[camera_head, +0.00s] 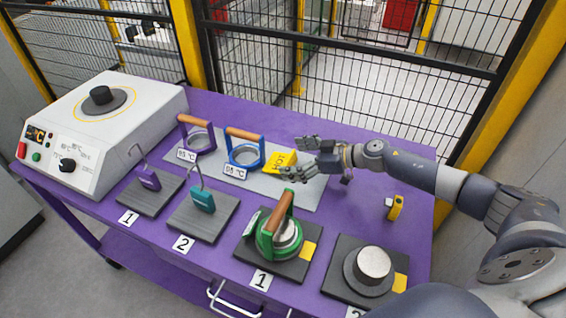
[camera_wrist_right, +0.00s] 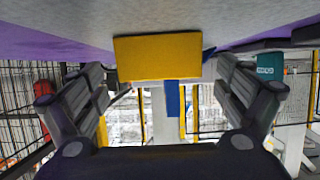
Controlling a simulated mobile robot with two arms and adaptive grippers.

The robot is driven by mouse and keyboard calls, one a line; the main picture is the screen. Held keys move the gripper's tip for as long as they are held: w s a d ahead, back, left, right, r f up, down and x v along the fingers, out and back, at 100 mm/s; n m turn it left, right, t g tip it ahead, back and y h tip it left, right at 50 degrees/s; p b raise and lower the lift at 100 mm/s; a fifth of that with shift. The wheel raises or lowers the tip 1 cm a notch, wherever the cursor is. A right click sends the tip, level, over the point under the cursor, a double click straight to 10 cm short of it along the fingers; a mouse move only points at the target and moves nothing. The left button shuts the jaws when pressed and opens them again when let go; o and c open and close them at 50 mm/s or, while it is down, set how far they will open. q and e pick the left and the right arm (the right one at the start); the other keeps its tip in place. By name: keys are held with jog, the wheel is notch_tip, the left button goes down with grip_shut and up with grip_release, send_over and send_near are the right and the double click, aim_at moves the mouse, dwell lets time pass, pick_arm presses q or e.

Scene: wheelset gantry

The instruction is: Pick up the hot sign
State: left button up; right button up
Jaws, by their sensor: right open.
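The hot sign (camera_head: 279,161) is a small yellow tent-shaped sign with dark lettering. It stands on the grey mat, right of the blue ring tool. My right gripper (camera_head: 297,158) is open, with its fingers reaching in from the right at the sign's right side. In the right wrist view the sign's yellow face (camera_wrist_right: 157,57) shows ahead, between the two spread fingers (camera_wrist_right: 165,90). I cannot tell whether a finger touches it. My left gripper is not in view.
The blue ring tool (camera_head: 245,165) and a purple ring tool (camera_head: 200,140) stand left of the sign. A green tool (camera_head: 278,235) sits nearer the front. A small yellow object (camera_head: 396,208) stands at the right. The purple table (camera_head: 350,215) has free room there.

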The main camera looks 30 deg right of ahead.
jog(key=c, duration=1.2)
